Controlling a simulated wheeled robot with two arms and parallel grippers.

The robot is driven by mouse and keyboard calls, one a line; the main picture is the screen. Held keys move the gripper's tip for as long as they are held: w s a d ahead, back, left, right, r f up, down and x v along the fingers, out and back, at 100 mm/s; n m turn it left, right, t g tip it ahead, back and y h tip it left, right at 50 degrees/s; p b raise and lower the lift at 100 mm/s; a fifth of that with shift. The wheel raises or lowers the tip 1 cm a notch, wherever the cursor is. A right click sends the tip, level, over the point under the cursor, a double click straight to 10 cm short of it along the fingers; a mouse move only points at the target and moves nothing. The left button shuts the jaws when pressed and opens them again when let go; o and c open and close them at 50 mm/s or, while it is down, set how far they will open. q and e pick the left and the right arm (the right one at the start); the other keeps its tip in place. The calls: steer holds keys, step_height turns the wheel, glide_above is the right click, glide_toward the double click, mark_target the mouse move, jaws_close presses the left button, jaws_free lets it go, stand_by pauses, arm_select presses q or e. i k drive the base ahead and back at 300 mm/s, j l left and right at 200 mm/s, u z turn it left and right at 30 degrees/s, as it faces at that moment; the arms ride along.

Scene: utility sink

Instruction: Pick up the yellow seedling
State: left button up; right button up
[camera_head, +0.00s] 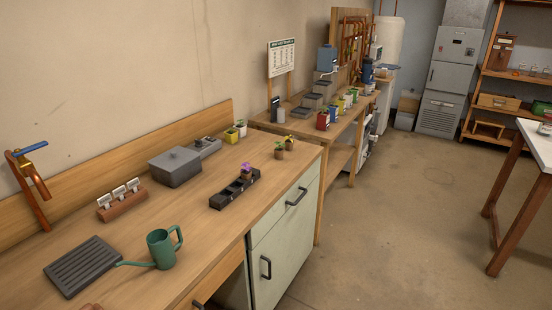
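A small brown pot (289,145) near the far right end of the wooden counter holds a seedling with a small yellowish top (289,137). A similar brown pot with a green plant (279,153) stands just in front of it. A purple-flowered seedling (246,169) sits in the far part of a black compartment tray (222,200), whose other compartments look empty. A yellow pot (242,130) and a yellow-and-white pot (231,137) with green plants stand near the back wall. Neither of my grippers is in view.
A green watering can (162,249) and dark slatted tray (82,265) lie at the near left. A grey lidded box (175,166) and label rack (122,200) stand behind. The floor (400,220) right of the cabinet is clear. A white-topped table (540,145) stands far right.

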mark_target(289, 144)
steer(key=i, duration=0.1)
steer(key=u, duration=0.25)
steer(key=i+l+u, duration=0.15)
steer(key=u, duration=0.2)
steer(key=l+u, duration=0.4)
steer(key=i+l+u, duration=0.15)
steer(key=u, duration=0.2)
